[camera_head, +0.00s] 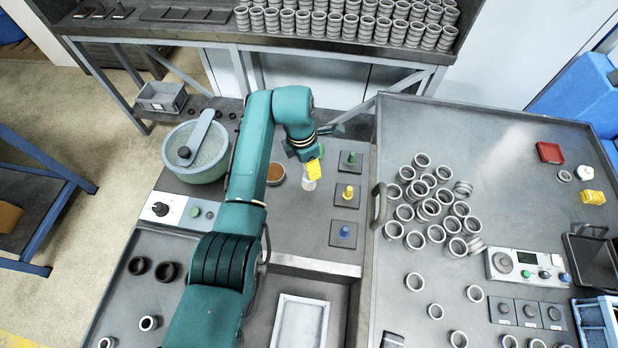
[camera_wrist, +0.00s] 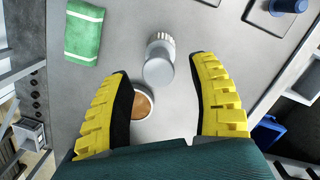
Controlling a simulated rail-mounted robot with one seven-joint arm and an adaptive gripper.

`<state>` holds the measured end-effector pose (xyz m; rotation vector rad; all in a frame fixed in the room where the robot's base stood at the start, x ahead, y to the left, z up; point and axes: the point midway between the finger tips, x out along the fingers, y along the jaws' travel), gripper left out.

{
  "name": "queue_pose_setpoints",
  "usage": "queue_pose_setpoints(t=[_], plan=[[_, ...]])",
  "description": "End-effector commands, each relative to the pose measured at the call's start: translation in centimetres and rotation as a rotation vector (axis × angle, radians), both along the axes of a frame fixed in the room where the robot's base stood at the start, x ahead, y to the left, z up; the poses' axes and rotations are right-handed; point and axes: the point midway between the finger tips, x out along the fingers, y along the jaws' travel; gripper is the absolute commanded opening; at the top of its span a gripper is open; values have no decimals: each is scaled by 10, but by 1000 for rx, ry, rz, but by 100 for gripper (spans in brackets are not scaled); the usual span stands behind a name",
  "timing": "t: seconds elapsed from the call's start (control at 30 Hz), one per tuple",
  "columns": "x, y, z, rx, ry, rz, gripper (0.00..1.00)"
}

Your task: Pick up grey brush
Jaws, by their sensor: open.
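The grey brush (camera_wrist: 157,72) stands on the grey worktop in the wrist view, a grey cylinder with pale bristles at one end. It lies between and a little beyond the tips of my gripper (camera_wrist: 161,68). The gripper's yellow fingers are wide apart with nothing held between them. In the head view, my gripper (camera_head: 315,168) is over the worktop, and the brush (camera_head: 309,183) shows pale just below its yellow finger, partly hidden. I cannot tell the exact height gap.
A small round dish with brown contents (camera_wrist: 142,104) is close to the left finger. A green cloth (camera_wrist: 83,32) lies farther off. Square plates with green, yellow and blue knobs (camera_head: 345,194) stand to the right. A large round bowl (camera_head: 205,160) is left of my arm.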

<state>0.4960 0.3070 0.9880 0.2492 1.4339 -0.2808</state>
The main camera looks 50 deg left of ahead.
Motion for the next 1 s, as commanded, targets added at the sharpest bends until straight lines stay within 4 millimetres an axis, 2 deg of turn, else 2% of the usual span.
queue_pose_setpoints(t=[0.1,0.23,0.5,0.57,0.83,1.0], plan=[[3,-1,-25,-2,3,-1,60],[5,-1,-43,-1,2,-1,60],[6,-1,-46,0,1,-1,60],[6,-1,-46,0,1,-1,52],[6,-1,-46,0,1,-1,0],[5,-2,-47,0,1,-1,0]])
